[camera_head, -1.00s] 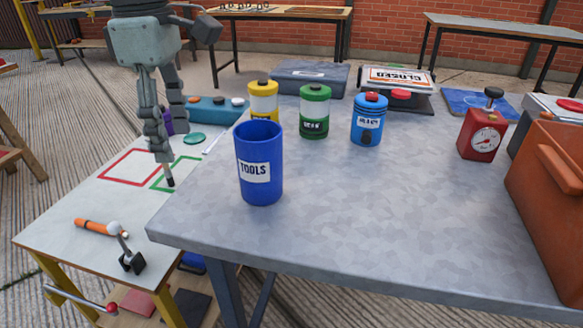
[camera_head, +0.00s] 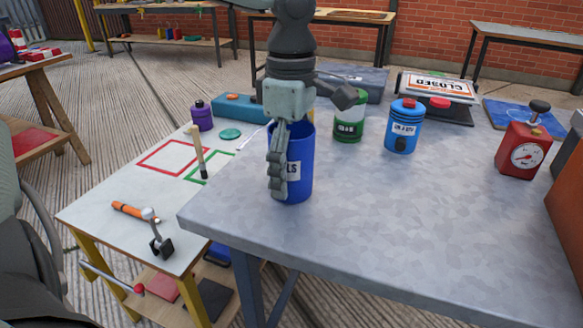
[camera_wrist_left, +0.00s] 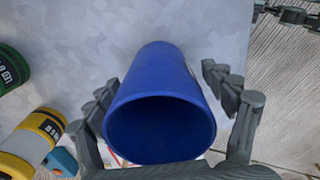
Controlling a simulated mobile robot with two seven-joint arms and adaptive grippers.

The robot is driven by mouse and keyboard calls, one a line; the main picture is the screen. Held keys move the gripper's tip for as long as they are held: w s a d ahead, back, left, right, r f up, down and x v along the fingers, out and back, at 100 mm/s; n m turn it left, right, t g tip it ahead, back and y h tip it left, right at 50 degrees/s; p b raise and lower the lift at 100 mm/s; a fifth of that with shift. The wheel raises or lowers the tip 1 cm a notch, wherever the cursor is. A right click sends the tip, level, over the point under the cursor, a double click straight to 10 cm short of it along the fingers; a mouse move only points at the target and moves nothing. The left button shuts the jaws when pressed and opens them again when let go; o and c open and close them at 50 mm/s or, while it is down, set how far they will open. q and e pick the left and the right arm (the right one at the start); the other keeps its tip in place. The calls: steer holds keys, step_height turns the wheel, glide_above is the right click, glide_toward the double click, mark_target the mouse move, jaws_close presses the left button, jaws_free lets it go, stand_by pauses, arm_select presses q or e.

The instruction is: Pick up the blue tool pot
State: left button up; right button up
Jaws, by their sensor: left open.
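The blue tool pot (camera_head: 301,165) stands upright on the grey table, near its front left edge. Its white label is partly covered by my gripper. My left gripper (camera_head: 279,165) points down at the pot, with one finger in front of it and the other hidden. In the left wrist view the open, empty pot mouth (camera_wrist_left: 160,130) faces the camera, between the spread fingers of my left gripper (camera_wrist_left: 160,82). A gap shows on the right side; contact on the left is unclear. My right gripper is not in view.
A green canister (camera_head: 348,118), a blue canister with a red top (camera_head: 404,128) and a red gauge box (camera_head: 523,150) stand on the grey table (camera_head: 400,220). A yellow canister (camera_wrist_left: 32,140) is close beside the gripper. A lower white table (camera_head: 110,195) adjoins at left.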

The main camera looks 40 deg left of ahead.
arm_select(q)
steer(key=c, duration=1.5)
steer(key=shift+r, duration=0.1)
